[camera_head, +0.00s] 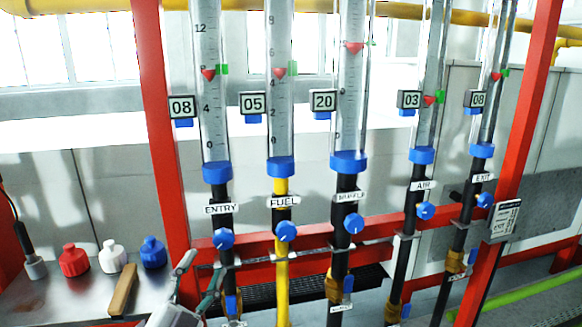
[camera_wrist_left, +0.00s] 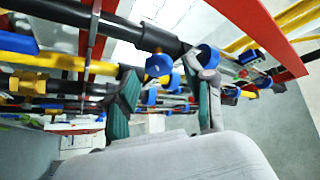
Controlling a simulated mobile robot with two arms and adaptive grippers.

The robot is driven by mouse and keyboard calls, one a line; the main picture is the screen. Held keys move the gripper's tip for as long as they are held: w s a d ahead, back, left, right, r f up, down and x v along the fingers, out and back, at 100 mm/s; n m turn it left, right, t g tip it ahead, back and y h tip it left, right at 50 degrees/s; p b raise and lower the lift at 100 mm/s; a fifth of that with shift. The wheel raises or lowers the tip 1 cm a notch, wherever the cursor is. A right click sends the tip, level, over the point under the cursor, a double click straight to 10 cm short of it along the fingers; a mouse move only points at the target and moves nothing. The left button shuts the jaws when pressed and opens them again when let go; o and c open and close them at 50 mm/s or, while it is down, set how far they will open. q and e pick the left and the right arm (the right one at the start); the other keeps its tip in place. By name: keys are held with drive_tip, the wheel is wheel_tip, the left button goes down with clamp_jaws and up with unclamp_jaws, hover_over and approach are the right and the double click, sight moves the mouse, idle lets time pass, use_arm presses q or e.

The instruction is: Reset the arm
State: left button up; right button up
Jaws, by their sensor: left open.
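My left gripper (camera_head: 200,274) is at the bottom of the head view, low and just left of the ENTRY pipe. Its fingers are apart, with nothing seen between them. In the left wrist view the two green-padded fingers (camera_wrist_left: 168,92) stand apart, with pipes and blue knobs behind them. The ENTRY tube (camera_head: 215,125) has a blue collar and a blue knob (camera_head: 224,238) below it. The knob is above and right of the gripper, apart from it in the picture. My right gripper is not in view.
Several clear flow tubes, including FUEL (camera_head: 281,125) and MUFFLE (camera_head: 350,110), stand in a red frame (camera_head: 160,130). Red (camera_head: 74,260), white (camera_head: 112,257) and blue (camera_head: 153,252) bottles and a wooden-handled tool (camera_head: 123,290) are on the bench at left.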

use_arm(q)
drive_tip(key=s+a+f+n+g+y, duration=0.3)
drive_tip(key=a+f+n+g+y, duration=0.15)
drive_tip(key=f, duration=0.45)
drive_tip(key=s+a+f+n+g+y, duration=0.3)
drive_tip(key=s+f+n+y, duration=0.15)
drive_tip(key=f, duration=0.45)
drive_tip(key=s+d+f+n+g+h, duration=0.1)
drive_tip(key=s+f+g+h, duration=0.1)
drive_tip(key=s+f+g, duration=0.45)
drive_tip(key=s+d+f+n+g+h, duration=0.1)
drive_tip(key=s+f+g, duration=0.3)
drive_tip(key=s+f, duration=0.55)
drive_tip(key=s+f+g, duration=0.1)
drive_tip(key=s+f, duration=0.1)
drive_tip(key=f, duration=0.9)
drive_tip(key=s+f, duration=0.2)
drive_tip(key=f, duration=1)
drive_tip(key=s+a+f+g, duration=0.1)
drive_tip(key=s+a+f, duration=0.1)
drive_tip(key=s+f, duration=1.4)
drive_tip(key=shift+s+a+f+g, duration=0.2)
drive_tip(key=shift+s+f+g, duration=0.15)
drive_tip(key=shift+s, duration=0.35)
